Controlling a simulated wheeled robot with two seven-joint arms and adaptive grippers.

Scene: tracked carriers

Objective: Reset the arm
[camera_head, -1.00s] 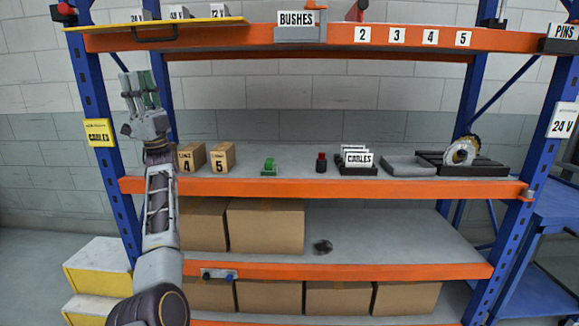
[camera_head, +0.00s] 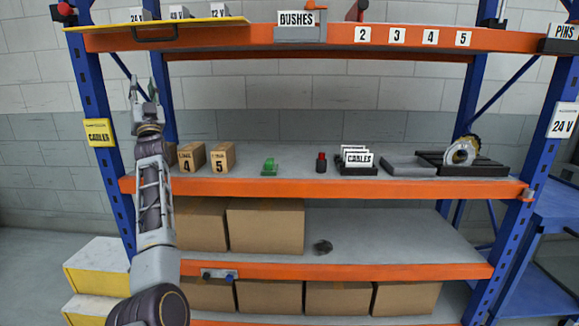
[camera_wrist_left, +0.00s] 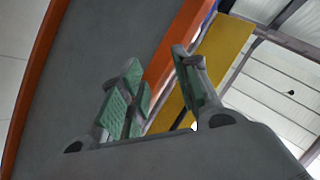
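My left arm rises from the bottom left in the head view, in front of the shelf rack's left side. My left gripper (camera_head: 144,92) points up beside the blue left post, below the yellow tray on the top shelf. In the left wrist view the left gripper (camera_wrist_left: 158,92) shows its green-padded fingers spread apart with nothing between them. It is open and empty. My right arm and gripper are in neither view.
The yellow tray (camera_head: 160,27) overhangs the gripper. Cartons (camera_head: 265,226) fill the lower left.

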